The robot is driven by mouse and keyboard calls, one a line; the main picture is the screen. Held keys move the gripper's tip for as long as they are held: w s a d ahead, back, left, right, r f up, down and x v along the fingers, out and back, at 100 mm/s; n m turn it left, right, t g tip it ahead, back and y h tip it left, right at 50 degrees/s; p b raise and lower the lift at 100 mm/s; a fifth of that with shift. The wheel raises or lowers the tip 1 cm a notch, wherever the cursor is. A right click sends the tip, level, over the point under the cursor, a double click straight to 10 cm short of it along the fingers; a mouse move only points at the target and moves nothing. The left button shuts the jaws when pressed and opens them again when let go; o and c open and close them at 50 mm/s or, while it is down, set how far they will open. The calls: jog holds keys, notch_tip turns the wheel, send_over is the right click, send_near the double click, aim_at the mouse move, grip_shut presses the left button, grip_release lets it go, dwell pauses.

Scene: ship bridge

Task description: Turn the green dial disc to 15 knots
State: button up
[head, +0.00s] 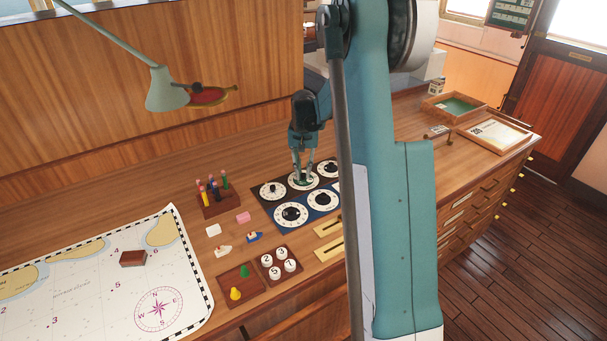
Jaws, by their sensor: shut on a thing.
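My gripper (303,176) points down at the middle dial in the far row of the dial panel (256,209). Its fingers are shut at the centre of that dial, on what looks like the green dial disc (304,183). Part of the dial's white ring (316,184) shows around the fingertips. The fingers hide most of the disc. The scale marks and the pointer's setting are too small to read.
A pen block (219,208) stands left of the panel. A chart (100,285) covers the left desk. My arm hides the desk right of the dials.

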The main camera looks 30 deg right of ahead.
aim_at(303, 175)
jog(key=shift+m, duration=1)
jog(key=o, duration=0.9)
jog(key=shift+r, duration=0.2)
notch_tip(303, 175, up, 12)
jog(key=shift+f, duration=0.15)
jog(key=shift+a, duration=0.1)
